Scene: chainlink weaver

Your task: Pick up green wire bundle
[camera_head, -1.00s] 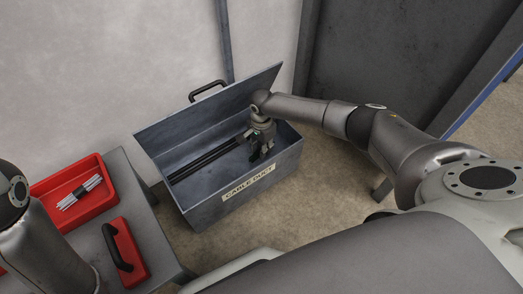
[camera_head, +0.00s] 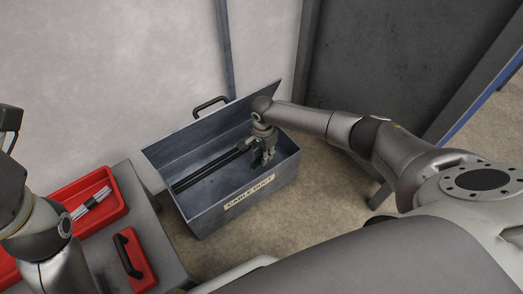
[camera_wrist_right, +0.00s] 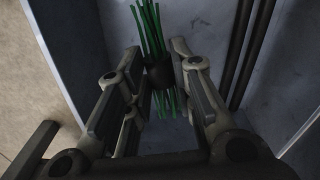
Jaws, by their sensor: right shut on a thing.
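The green wire bundle (camera_wrist_right: 148,30) shows in the right wrist view, several green strands with a dark band (camera_wrist_right: 159,72) around the middle. My right gripper (camera_wrist_right: 157,62) is shut on the bundle at the band, with a finger on each side. In the head view my right gripper (camera_head: 263,158) is down inside the open grey box labelled CABLE DUCT (camera_head: 207,221), at its right end. There the bundle is mostly hidden by the gripper. My left arm is at the left edge of the head view; its gripper fingers cannot be made out.
Black rods (camera_head: 205,171) lie in the box beside my right gripper. The raised lid (camera_head: 215,128) stands behind. On a grey table (camera_head: 145,205) at left are a red tray (camera_head: 119,203) holding white wires (camera_head: 92,203) and a red lid with a black handle (camera_head: 133,260).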

